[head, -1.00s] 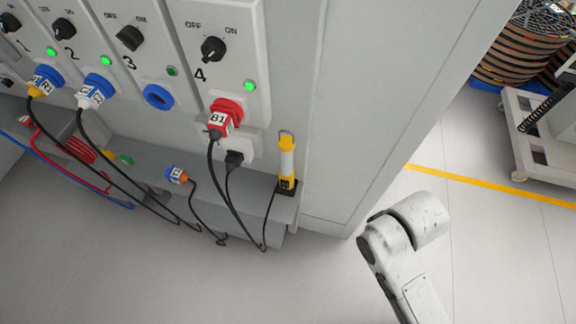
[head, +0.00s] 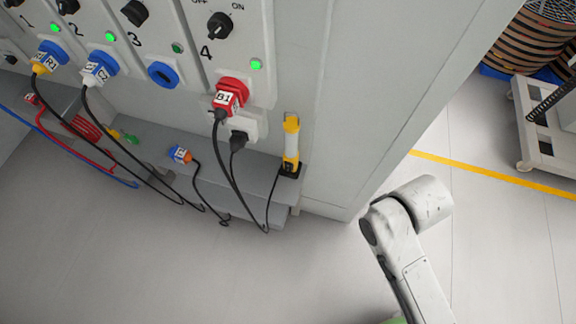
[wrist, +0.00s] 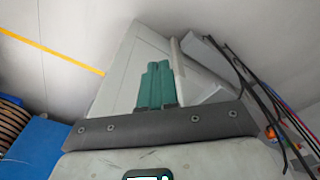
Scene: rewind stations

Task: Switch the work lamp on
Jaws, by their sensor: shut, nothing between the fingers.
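The work lamp (head: 291,143) is a yellow stick lamp with a pale tube. It stands upright in a dark base at the right end of the grey shelf, against the cabinet, in the head view. I cannot tell whether its tube is lit, and I see no clear switch on it. My gripper (wrist: 155,75) shows in the wrist view as two teal fingers, shut together with nothing between them. It points toward the pale cabinet (wrist: 130,65) and is outside the head view. I cannot make out the lamp for certain in the wrist view.
Above the shelf (head: 262,183), a red plug marked B1 (head: 230,97) sits at station 4, with a black plug (head: 239,138) below it. The floor right of the cabinet is open up to a cart (head: 545,130).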

